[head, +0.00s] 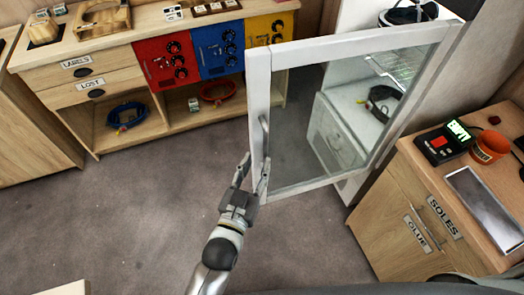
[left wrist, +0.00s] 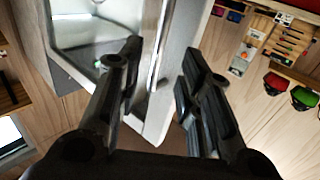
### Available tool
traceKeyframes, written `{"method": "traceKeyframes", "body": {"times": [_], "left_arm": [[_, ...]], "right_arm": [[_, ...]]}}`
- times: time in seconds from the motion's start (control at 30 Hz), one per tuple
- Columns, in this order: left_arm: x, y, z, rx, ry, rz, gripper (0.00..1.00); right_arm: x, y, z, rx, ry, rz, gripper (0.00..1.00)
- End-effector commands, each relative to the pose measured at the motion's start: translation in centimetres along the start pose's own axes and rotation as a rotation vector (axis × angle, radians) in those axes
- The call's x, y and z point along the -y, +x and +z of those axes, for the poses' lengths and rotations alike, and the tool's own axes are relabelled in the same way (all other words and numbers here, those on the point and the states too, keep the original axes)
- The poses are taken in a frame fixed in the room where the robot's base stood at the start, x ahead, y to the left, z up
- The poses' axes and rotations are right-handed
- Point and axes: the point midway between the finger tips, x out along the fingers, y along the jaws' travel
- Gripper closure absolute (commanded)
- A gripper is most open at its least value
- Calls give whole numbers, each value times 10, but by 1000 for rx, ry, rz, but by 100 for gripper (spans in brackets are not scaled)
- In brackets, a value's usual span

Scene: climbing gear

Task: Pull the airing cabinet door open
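The airing cabinet door (head: 258,95) is a glass pane in a white frame. It stands open, its free edge at the left, swung out from the white cabinet (head: 360,14). A grey upright handle (head: 264,133) sits on the free-edge side. My left gripper (head: 254,168) is at the lower end of this handle, its fingers apart, one either side of the door's edge strip in the picture. In the left wrist view, the door frame (left wrist: 165,105) shows between the open fingers (left wrist: 160,70). I cannot tell whether they touch it. My right gripper is out of view.
A workbench (head: 200,25) with red, blue and yellow fronts runs along the back. A wooden cabinet (head: 385,225) stands at the right, with an orange cup (head: 489,147) and a display device (head: 442,143) on top. The grey floor (head: 130,215) at the left is clear.

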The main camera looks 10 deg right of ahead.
Motion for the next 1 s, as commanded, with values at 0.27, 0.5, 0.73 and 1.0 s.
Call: {"method": "traceKeyframes", "body": {"times": [0.27, 0.5, 0.73, 1.0], "left_arm": [[0, -38, 0, 0, 0, 0, 66], [0, -44, -1, -2, 0, 0, 66], [0, -44, -1, -2, 0, 0, 66], [0, -44, 9, 15, 1, 1, 66]], "right_arm": [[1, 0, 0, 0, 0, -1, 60], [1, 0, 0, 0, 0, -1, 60], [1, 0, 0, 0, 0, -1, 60], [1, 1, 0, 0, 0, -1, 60]]}}
